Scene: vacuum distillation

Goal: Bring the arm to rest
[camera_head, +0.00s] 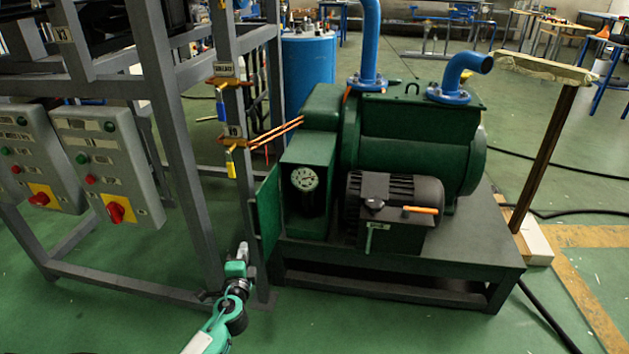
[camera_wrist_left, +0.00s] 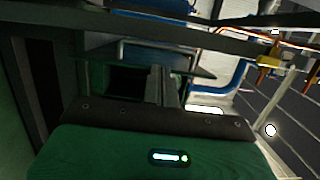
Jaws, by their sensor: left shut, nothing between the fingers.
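My left arm comes in at the bottom of the head view. Its left gripper (camera_head: 243,250) is shut and empty. It appears low in front of the grey frame, just left of the green pump's base; whether it touches anything I cannot tell. In the left wrist view the green gripper body (camera_wrist_left: 160,155) fills the bottom, with a small lit strip on it. My right gripper is in neither view.
A green vacuum pump (camera_head: 415,140) with blue pipes stands on a dark base (camera_head: 400,262). A grey frame (camera_head: 178,150) carries control boxes (camera_head: 105,160) with red knobs and small valves (camera_head: 230,145). A blue drum (camera_head: 308,75) stands behind. The green floor in front is clear.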

